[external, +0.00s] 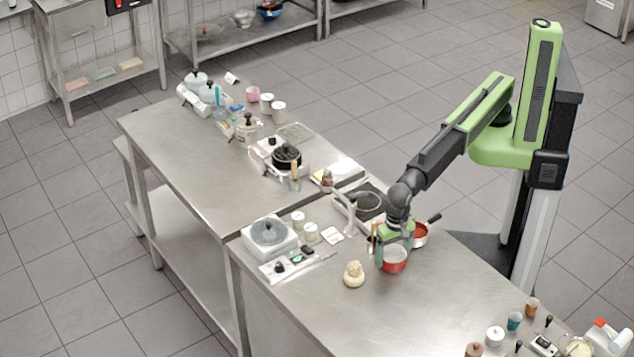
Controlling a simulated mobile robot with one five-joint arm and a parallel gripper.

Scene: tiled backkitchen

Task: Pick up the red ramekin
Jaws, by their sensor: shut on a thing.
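The red ramekin (394,266), red outside with a pale inside, is near the middle of the right-hand steel table. My gripper (394,250) reaches down over it from the right, with its green fingers at the ramekin's rim. The gripper is shut on the ramekin. I cannot tell whether the ramekin touches the table or is slightly above it. Part of its far rim is hidden by the gripper.
A red pan (420,236) with a dark handle stands close behind the ramekin. A cream-coloured knobbly item (354,273) is to its left. The steel table (420,310) is clear in front.

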